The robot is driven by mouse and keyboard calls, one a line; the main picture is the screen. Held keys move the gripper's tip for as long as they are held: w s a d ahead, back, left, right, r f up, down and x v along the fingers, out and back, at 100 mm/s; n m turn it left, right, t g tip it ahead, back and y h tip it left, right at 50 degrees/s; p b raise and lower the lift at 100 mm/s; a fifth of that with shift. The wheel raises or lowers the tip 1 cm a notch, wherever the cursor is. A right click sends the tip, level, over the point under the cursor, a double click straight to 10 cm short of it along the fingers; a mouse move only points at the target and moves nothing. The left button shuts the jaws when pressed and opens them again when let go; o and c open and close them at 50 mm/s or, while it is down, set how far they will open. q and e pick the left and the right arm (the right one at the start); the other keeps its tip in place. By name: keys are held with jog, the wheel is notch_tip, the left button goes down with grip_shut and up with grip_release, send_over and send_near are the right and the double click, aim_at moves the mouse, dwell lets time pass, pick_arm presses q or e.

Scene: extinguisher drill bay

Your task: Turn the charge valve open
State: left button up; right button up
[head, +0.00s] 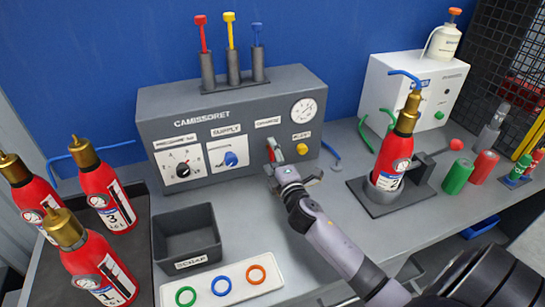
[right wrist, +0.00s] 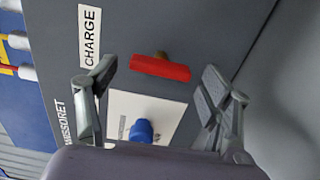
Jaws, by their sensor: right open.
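The charge valve's red handle (head: 271,151) sits on the front of the grey panel, under the CHARGE label. In the right wrist view the red handle (right wrist: 160,67) lies crosswise in the picture on a small brass-coloured stem. My right gripper (head: 291,174) is open in front of the panel, just by the handle, and partly covers the area below it. In the right wrist view the fingers (right wrist: 157,85) stand on either side of the handle with gaps on both sides; nothing is held. My left gripper does not show.
The blue supply knob (head: 230,159) is left of the valve, a yellow button (head: 303,148) and gauge (head: 304,111) to its right. A red extinguisher (head: 396,150) stands in a holder at right. A dark bin (head: 187,234) and a white tray (head: 223,281) with coloured rings are at left.

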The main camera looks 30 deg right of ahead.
jog(key=shift+s, duration=0.2)
jog(key=v, duration=1.1)
jog(key=shift+s+a, duration=0.2)
jog(key=shift+s, duration=0.1)
